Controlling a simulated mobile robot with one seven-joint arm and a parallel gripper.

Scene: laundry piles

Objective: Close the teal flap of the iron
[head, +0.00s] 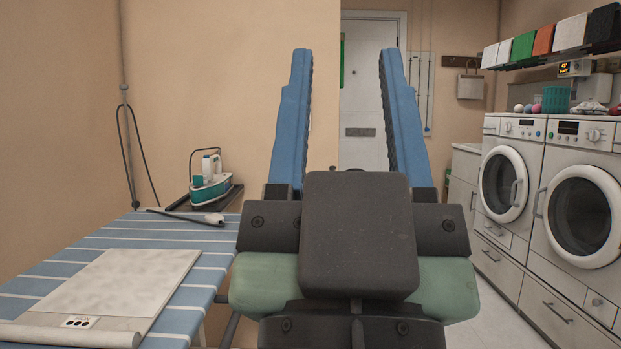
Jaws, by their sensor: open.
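The iron (210,184) is a small white and teal shape on a dark rest at the far end of the striped ironing board (112,246), left of my gripper. A thin dark loop rises above it. Teal shows on its side and front, but it is too small to tell which part is the flap or how it stands. My gripper (341,70) fills the middle of the head view, with its two blue fingers wide apart and nothing between them. It is apart from the iron.
A pale pad (110,285) lies on the near part of the board, with a white cable end (213,218) farther back. Two washing machines (510,180) line the right side under a shelf (560,58). A white door (370,92) stands behind my gripper.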

